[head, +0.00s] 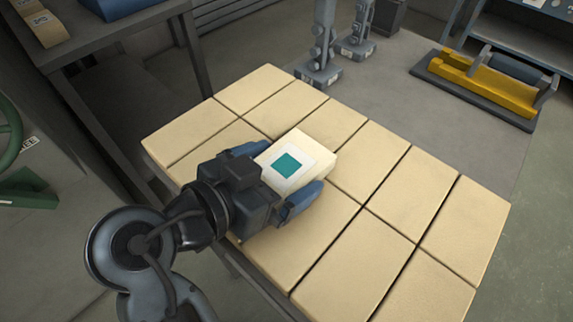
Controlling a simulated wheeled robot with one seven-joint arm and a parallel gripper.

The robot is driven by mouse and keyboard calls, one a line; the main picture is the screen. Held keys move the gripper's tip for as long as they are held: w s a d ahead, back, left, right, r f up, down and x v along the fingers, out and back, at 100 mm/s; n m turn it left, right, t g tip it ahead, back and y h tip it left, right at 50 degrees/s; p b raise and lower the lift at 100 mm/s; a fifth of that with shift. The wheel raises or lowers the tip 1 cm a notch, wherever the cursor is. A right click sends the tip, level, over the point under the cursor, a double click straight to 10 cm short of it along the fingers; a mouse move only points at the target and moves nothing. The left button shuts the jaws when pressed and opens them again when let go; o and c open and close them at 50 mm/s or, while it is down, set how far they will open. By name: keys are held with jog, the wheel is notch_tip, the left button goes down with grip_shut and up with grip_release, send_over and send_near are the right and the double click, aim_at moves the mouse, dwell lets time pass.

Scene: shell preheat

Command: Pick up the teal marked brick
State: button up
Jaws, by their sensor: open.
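The teal marked brick (319,160) is a cream block with a white label and a teal square on its top face. It is on the tiled tabletop (391,195), near the middle. My gripper (284,170) is open, with one blue finger on each side of the brick's near part. I cannot tell whether the fingers touch the brick. The gripper body hides the brick's near end.
The tabletop around the brick is bare. Grey metal posts (322,45) stand just beyond its far edge. A yellow and blue fixture (485,80) lies at the upper right. A dark-framed table (110,35) stands at the upper left, and a green wheel (8,130) is at the left edge.

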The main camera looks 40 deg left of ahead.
jog(key=c, duration=0.9)
jog(key=shift+r, duration=0.2)
